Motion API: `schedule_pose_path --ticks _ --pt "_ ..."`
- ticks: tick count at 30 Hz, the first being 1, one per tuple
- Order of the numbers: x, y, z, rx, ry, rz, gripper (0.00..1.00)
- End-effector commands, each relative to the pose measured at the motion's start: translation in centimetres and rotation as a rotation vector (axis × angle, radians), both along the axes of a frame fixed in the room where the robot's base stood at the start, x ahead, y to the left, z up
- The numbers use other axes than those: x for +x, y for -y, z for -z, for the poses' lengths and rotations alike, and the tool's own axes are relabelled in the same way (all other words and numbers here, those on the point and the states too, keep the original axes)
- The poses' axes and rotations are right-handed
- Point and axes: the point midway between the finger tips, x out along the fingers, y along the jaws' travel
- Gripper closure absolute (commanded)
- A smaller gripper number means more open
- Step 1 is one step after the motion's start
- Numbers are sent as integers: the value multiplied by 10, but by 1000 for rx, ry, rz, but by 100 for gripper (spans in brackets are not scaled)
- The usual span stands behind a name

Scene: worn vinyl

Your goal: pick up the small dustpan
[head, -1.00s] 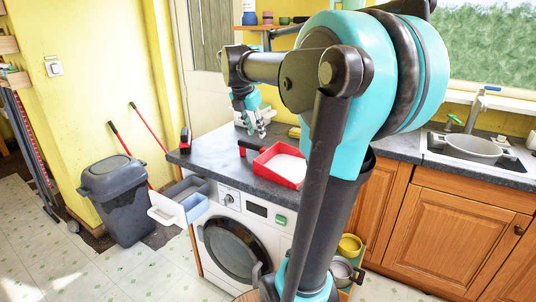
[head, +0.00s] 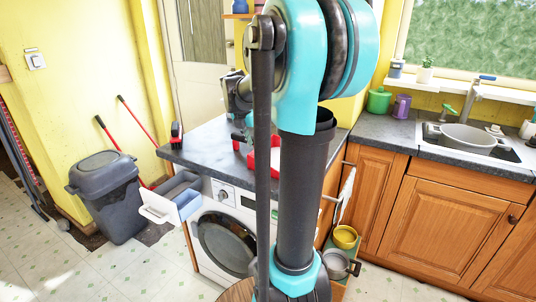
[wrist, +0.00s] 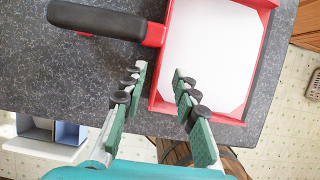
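The small dustpan is red with a white inside (wrist: 205,45) and a black handle (wrist: 97,20) reaching left. It lies on the dark speckled counter. In the head view a red part of it (head: 275,156) shows beside my arm, which hides most of the rest. My gripper (wrist: 159,76) is open and empty, its two green-padded fingers spread apart. In the wrist view the fingers point at the pan's left rim near the handle joint, with the right finger overlapping the pan. In the head view the gripper is mostly hidden behind my arm.
The counter (head: 200,146) stands over a washing machine (head: 222,235) with its drawer (head: 172,200) pulled out. A black-and-red brush (head: 176,135) stands at the counter's left corner. A grey bin (head: 108,195) is on the floor at left. A sink (head: 465,140) is at right.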

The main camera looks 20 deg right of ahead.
Motion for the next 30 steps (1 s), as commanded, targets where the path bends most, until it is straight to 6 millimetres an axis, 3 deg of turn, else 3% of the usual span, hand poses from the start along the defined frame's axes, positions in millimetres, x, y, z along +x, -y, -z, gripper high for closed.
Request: schedule_pose_path --ticks 15,23,30 --pt "15 16 48 -1 -1 0 71" --pt "16 17 50 0 0 0 71" --pt "16 17 50 0 0 0 100"
